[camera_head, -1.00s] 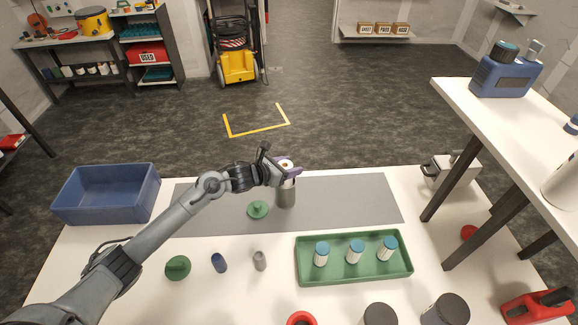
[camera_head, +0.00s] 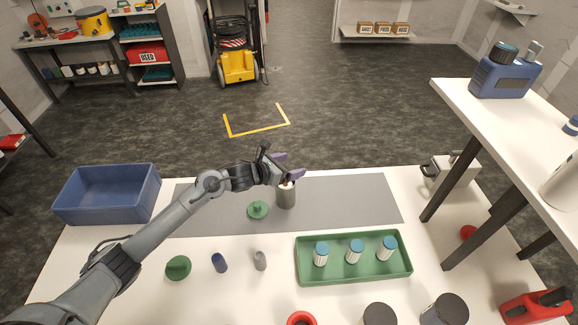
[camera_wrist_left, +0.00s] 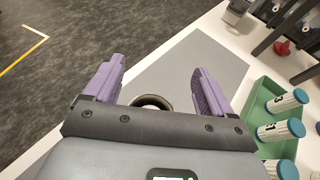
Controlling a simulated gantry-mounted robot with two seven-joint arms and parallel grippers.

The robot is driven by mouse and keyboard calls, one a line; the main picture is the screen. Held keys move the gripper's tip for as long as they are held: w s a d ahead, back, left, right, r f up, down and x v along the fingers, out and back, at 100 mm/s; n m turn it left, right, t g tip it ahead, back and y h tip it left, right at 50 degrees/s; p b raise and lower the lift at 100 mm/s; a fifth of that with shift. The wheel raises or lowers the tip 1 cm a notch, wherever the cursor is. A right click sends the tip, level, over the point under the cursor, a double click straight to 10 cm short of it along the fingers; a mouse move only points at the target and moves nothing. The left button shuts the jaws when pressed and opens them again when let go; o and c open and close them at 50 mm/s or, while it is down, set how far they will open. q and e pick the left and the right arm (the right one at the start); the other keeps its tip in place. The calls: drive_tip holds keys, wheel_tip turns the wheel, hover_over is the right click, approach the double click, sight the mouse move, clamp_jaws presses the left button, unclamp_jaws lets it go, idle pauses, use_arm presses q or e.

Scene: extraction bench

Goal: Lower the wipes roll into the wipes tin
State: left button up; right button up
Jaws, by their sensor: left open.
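The wipes tin (camera_head: 286,198) is a grey metal cylinder standing upright on the grey mat, and its round dark rim (camera_wrist_left: 152,101) shows in the left wrist view. A small white part of the wipes roll (camera_head: 287,185) shows at the tin's mouth; the rest is hidden by the tin and my gripper. My left gripper (camera_head: 289,166) is open just above the tin, its purple fingers spread on either side of the mouth. Both fingers also show in the left wrist view (camera_wrist_left: 158,68), with nothing between their tips. My right gripper is not in view.
A green tray (camera_head: 340,275) with blue-capped bottles stands at front right. A blue bin (camera_head: 105,195) is at left. The mat's right part is clear.

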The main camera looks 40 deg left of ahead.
use_arm(q)
wheel_tip(320, 180, up, 6)
drive_tip(key=p, duration=0.3)
drive_tip(key=shift+r, duration=0.15)
